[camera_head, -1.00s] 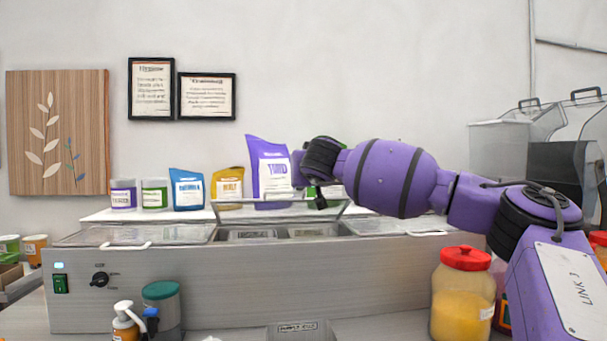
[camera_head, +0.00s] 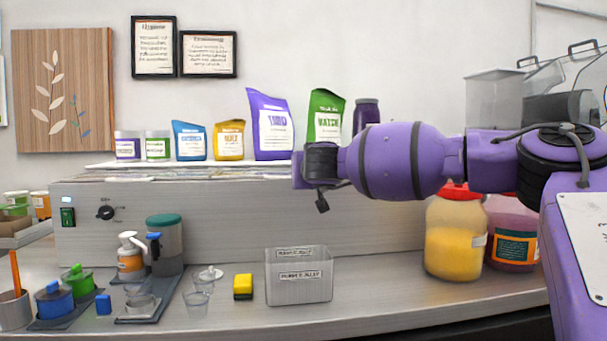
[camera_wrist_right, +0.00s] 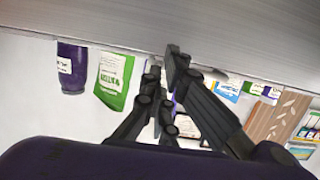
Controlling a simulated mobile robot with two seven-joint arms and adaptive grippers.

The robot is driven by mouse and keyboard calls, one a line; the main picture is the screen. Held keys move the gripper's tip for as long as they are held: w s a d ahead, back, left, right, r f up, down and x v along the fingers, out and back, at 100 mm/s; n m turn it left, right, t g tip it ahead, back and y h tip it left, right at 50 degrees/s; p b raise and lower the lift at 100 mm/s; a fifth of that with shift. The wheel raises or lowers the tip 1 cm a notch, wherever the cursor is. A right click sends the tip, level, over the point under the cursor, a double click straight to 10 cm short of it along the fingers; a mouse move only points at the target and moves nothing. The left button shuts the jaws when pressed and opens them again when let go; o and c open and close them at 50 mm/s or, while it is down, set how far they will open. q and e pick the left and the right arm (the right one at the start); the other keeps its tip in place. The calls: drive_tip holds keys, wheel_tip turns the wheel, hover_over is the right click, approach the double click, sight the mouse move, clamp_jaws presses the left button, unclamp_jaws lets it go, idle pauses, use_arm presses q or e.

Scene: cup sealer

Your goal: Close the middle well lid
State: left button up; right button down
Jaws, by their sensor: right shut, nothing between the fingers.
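The long steel unit with the wells (camera_head: 230,215) spans the head view, its top seen almost edge-on. A thin strip of its lids (camera_head: 180,178) shows at left. I cannot make out the middle well lid; no raised lid stands out above the top edge. My right gripper (camera_head: 322,204) hangs in front of the unit's upper front edge, with its tip pointing down. In the right wrist view, turned over, its dark fingers (camera_wrist_right: 172,72) are together and empty near a grey steel surface (camera_wrist_right: 150,25). I cannot tell whether they touch it. My left gripper is out of view.
Behind the unit stand a purple pouch (camera_head: 270,130), a green pouch (camera_head: 325,115) and other packets. On the counter are a clear bin (camera_head: 300,280), a yellow block (camera_head: 243,287), a red-lidded jar (camera_head: 455,240) and a pump bottle (camera_head: 131,262).

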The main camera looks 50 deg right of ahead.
drive_tip(key=shift+f, duration=0.15)
idle(0.3)
wheel_tip(320, 180, up, 5)
drive_tip(key=p, duration=0.3)
drive_tip(key=s+a+f+b, duration=0.3)
drive_tip(key=s+a+f, duration=0.1)
drive_tip(key=f, duration=0.4)
drive_tip(key=shift+s+a+f, duration=0.3)
drive_tip(key=shift+s, duration=0.5)
drive_tip(key=shift+a, duration=0.1)
